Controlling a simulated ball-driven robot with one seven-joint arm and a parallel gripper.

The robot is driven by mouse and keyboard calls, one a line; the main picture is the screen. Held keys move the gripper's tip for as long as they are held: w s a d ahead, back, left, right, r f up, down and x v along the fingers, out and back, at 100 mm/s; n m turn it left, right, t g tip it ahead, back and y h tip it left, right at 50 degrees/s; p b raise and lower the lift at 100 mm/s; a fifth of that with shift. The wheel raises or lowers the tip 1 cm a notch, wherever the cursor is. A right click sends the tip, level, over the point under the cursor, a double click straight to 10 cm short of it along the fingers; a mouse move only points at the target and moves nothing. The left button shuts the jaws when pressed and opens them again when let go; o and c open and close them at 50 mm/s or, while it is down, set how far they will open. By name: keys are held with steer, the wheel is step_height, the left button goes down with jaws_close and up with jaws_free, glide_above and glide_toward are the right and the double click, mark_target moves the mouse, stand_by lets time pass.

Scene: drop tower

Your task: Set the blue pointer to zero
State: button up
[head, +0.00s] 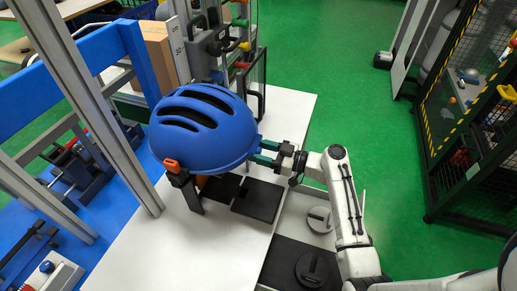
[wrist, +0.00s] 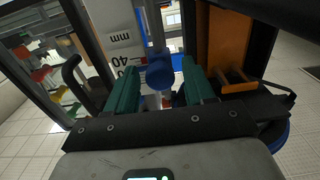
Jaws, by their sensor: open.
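A blue round knob, which looks like the blue pointer (wrist: 160,73), shows in the wrist view between my fingers, at a vertical metal rod. A white scale (wrist: 122,45) marked "40" and "mm" stands just left of it. My gripper (wrist: 161,88) has two green fingers spread apart, one on each side of the knob. I see a gap on both sides, and cannot tell how far in front the knob is. In the head view my gripper (head: 264,153) is at the right side of a large blue helmet (head: 203,130). The helmet hides the pointer there.
The helmet sits above a white table (head: 160,245) with black plates (head: 258,201) on it. A metal upright (head: 95,100) stands at the left. A cardboard box (head: 158,50) and a frame with coloured knobs (head: 225,45) are behind.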

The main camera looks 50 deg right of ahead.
steer(key=shift+w+a, duration=0.15)
steer(key=shift+w, duration=0.2)
steer(key=shift+c, duration=0.3)
jaws_close()
